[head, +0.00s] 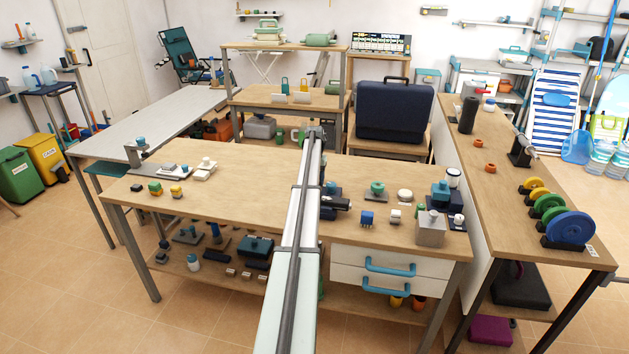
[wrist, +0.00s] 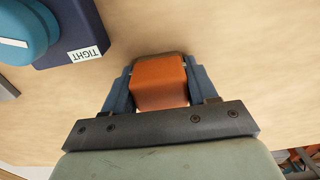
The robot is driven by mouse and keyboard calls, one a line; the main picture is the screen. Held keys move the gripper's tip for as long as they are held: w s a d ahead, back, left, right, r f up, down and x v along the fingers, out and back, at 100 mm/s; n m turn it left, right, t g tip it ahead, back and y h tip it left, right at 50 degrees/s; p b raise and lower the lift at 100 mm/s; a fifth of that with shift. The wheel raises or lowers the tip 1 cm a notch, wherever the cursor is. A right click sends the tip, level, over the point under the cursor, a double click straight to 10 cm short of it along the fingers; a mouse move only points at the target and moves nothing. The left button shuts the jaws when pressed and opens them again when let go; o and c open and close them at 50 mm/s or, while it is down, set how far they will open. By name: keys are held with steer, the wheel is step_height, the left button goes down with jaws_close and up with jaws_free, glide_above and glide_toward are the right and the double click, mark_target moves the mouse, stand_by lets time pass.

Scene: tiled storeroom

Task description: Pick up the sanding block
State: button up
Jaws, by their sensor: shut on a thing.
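In the wrist view, an orange-brown block (wrist: 160,86), which looks like the sanding block, sits between the two blue fingers of my gripper (wrist: 157,75). The fingers touch it on both sides and are shut on it. Pale wooden bench top shows around it; I cannot tell whether the block rests on the wood or is just clear of it. In the head view my arm crosses the middle of the wooden bench (head: 245,205), and I cannot make out the block there.
A dark blue box marked TIGHT (wrist: 75,35), with a round teal part, stands close by at the upper left in the wrist view. In the head view, a blue piece (head: 367,217), a green-topped piece (head: 377,188) and a metal block (head: 431,230) stand right of my arm.

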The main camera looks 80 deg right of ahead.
step_height(320, 180, up, 10)
steer(key=o, duration=0.5)
steer(key=c, duration=0.4)
steer(key=shift+o, duration=0.2)
steer(key=shift+s+d+r, duration=0.1)
steer(key=shift+s+r, duration=0.15)
steer(key=shift+s, duration=0.15)
steer(key=s+a+r+m, duration=0.2)
steer(key=a+m, duration=0.6)
steer(key=m, duration=0.1)
steer(key=s+a+r+m, duration=0.2)
steer(key=s+a+m, duration=0.1)
steer(key=a+m, duration=0.6)
steer(key=shift+s+a, duration=0.3)
steer(key=shift+s, duration=0.05)
